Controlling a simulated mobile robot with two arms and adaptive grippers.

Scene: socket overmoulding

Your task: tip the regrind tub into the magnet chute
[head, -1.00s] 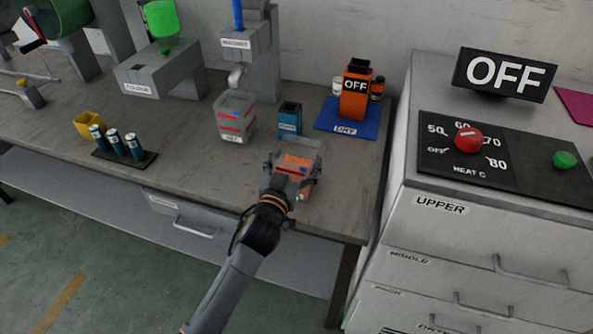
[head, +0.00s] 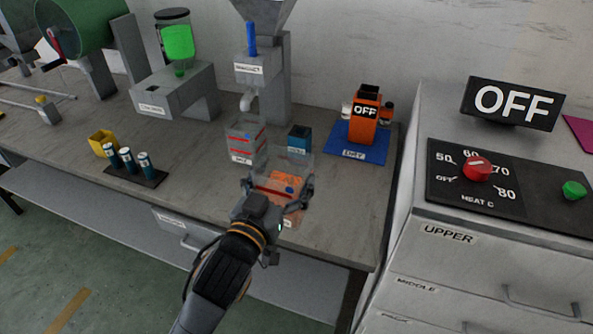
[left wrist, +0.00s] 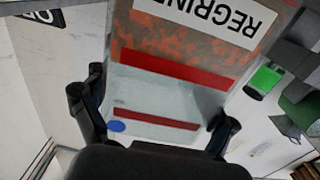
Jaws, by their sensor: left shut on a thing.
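The regrind tub (head: 296,165) is a clear box with orange granules, red lines and a blue dot. My left gripper (head: 280,192) is shut on it and holds it in front of the bench's clear tub. In the left wrist view the tub (left wrist: 165,85) sits between the two fingers (left wrist: 153,115), with its REGRIND label upside down in the picture. The magnet chute (head: 262,12) is a grey funnel atop the machine with a blue rod and a spout, behind and above the held tub. The held tub is apart from the funnel. My right gripper is out of view.
A clear tub (head: 241,138) with red lines stands below the spout, beside a small blue cup (head: 299,138). An orange unit (head: 366,118) marked OFF is on a blue mat (head: 350,150). A grey drawer cabinet (head: 450,205) stands at the right.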

